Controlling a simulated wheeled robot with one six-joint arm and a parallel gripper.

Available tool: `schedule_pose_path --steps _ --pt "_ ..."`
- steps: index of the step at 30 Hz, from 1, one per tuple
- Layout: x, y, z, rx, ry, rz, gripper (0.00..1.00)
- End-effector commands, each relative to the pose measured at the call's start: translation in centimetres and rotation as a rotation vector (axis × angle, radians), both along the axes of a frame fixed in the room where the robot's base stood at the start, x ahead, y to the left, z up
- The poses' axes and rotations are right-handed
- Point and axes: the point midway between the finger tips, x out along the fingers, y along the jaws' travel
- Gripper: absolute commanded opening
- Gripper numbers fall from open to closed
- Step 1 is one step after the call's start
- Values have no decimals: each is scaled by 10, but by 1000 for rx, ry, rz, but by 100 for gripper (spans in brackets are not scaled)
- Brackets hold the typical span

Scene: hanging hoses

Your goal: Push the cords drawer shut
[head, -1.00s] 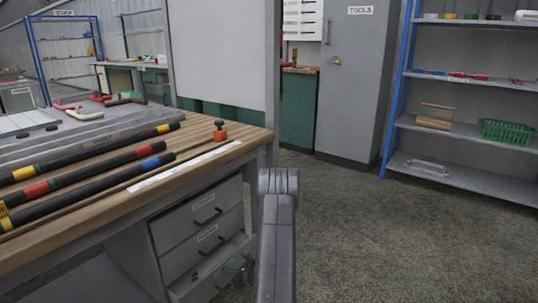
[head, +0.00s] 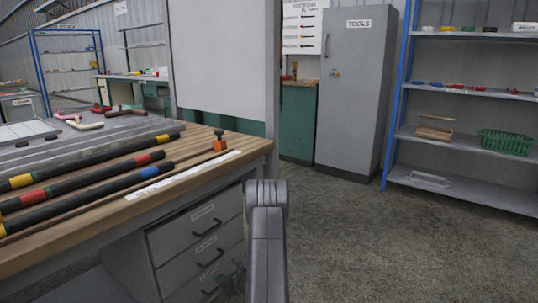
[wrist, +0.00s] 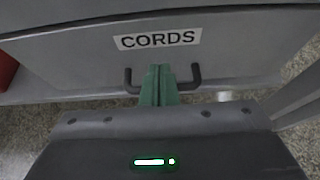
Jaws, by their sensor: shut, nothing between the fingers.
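The cords drawer (wrist: 215,60) fills the wrist view, its grey front carrying a CORDS label (wrist: 157,38) and a dark handle (wrist: 195,78). In the head view it is the lowest drawer (head: 190,290) under the workbench, partly cut off by the frame. Its front looks about in line with the drawers above; a small gap cannot be ruled out. My gripper (wrist: 159,72) is shut and empty, its green fingertips at the drawer front between the handle's ends. Whether they touch is unclear. In the head view my gripper (head: 236,276) is small and partly hidden by my arm.
Two closed drawers (head: 200,222) sit above. The workbench (head: 225,170) holds banded hoses (head: 100,185) and an orange-based item (head: 220,144). A tools cabinet (head: 358,100) and blue-framed shelves (head: 460,180) stand behind. The floor (head: 400,250) to the right is clear.

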Motion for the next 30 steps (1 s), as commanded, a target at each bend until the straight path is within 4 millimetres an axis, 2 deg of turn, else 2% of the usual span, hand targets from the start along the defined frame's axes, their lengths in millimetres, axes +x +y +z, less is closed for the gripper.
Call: schedule_pose_path --steps 16,21,30 --pt "-38 -54 -1 0 0 -4 0" --pt "-44 -60 0 0 0 0 0" --pt "-43 -59 0 -1 -1 0 0"
